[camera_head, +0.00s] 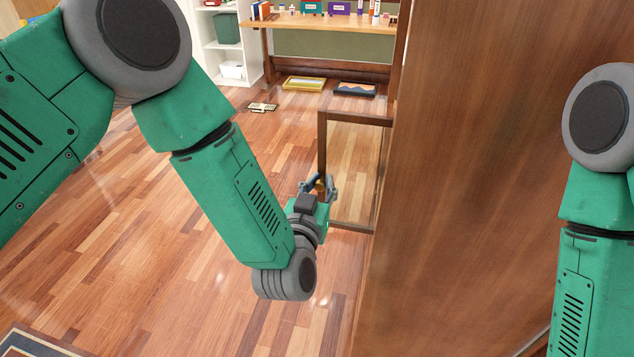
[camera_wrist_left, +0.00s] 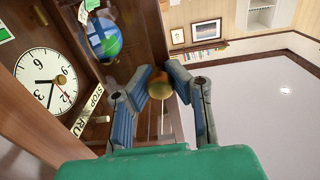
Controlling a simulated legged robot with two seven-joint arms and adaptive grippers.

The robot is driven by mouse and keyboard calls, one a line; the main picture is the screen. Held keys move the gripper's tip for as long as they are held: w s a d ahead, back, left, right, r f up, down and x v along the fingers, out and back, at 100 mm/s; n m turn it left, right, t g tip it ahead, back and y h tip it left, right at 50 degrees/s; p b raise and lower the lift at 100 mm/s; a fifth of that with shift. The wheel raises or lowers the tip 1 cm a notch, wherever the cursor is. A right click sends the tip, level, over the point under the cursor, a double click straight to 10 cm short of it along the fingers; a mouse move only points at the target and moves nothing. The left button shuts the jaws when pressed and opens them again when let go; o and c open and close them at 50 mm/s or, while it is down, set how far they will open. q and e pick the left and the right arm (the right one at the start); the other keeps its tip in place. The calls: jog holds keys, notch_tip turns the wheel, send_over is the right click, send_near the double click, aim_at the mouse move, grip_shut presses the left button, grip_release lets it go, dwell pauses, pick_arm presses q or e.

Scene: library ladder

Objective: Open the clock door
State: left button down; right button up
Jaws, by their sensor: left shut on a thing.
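The clock door (camera_head: 322,140), a glass pane in a brown wood frame, stands swung out from the left edge of the tall wooden clock case (camera_head: 480,150) in the head view. My left gripper (camera_head: 320,184) is at the door's outer edge, shut on a round brass-coloured knob. In the left wrist view the knob (camera_wrist_left: 159,87) sits between the two fingers of that gripper (camera_wrist_left: 160,78). A white clock face (camera_wrist_left: 47,80) with black numbers shows at the left there. My right arm shows at the right of the head view, but its gripper is out of view.
In the left wrist view, a globe (camera_wrist_left: 103,40) and a stop/run sign (camera_wrist_left: 87,111) are near the clock face. In the head view, a desk (camera_head: 320,22), a white shelf (camera_head: 205,50) and frames on the floor (camera_head: 304,84) stand behind. The wooden floor (camera_head: 150,230) left is mostly clear.

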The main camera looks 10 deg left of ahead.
pick_arm(q)
jog(key=shift+s+r, duration=0.1)
jog(key=shift+s, duration=0.25)
pick_arm(e)
jog(key=shift+s, duration=0.25)
pick_arm(q)
jog(key=c, duration=1.4)
grip_release()
jog(key=shift+s, duration=0.1)
jog(key=s+a, duration=0.1)
jog(key=s, duration=1)
jog(key=shift+s, duration=0.35)
pick_arm(e)
jog(key=shift+s, duration=0.1)
pick_arm(q)
jog(key=shift+a, duration=0.1)
